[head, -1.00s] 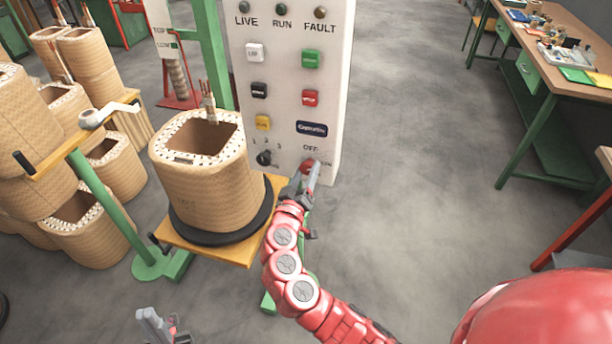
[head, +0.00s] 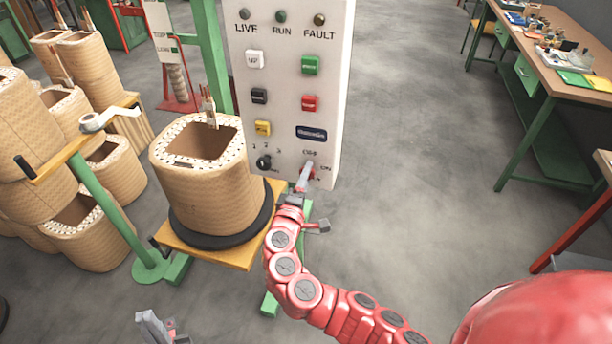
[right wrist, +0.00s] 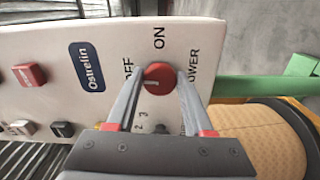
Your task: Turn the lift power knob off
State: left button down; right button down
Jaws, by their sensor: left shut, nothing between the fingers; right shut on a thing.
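The red power knob (right wrist: 160,77) sits on the pale control panel (right wrist: 205,105) with the words OFF, ON and POWER around it. A short pale mark shows on the knob's side toward OFF in the right wrist view. My right gripper (right wrist: 159,84) is shut on the knob, one finger on each side. In the head view my right gripper (head: 306,170) reaches the panel's lower right and hides most of the knob. My left gripper (head: 154,330) is shut and empty at the bottom edge, away from the panel.
A wound coil (head: 205,185) stands on a black disc on a yellow platform (head: 242,254), close left of my right gripper. Several coils (head: 90,235) are stacked at the left. A workbench (head: 560,82) stands at the right. The floor between panel and bench is clear.

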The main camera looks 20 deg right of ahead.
jog(key=shift+n, duration=0.6)
jog(key=shift+c, duration=1.6)
grip_release()
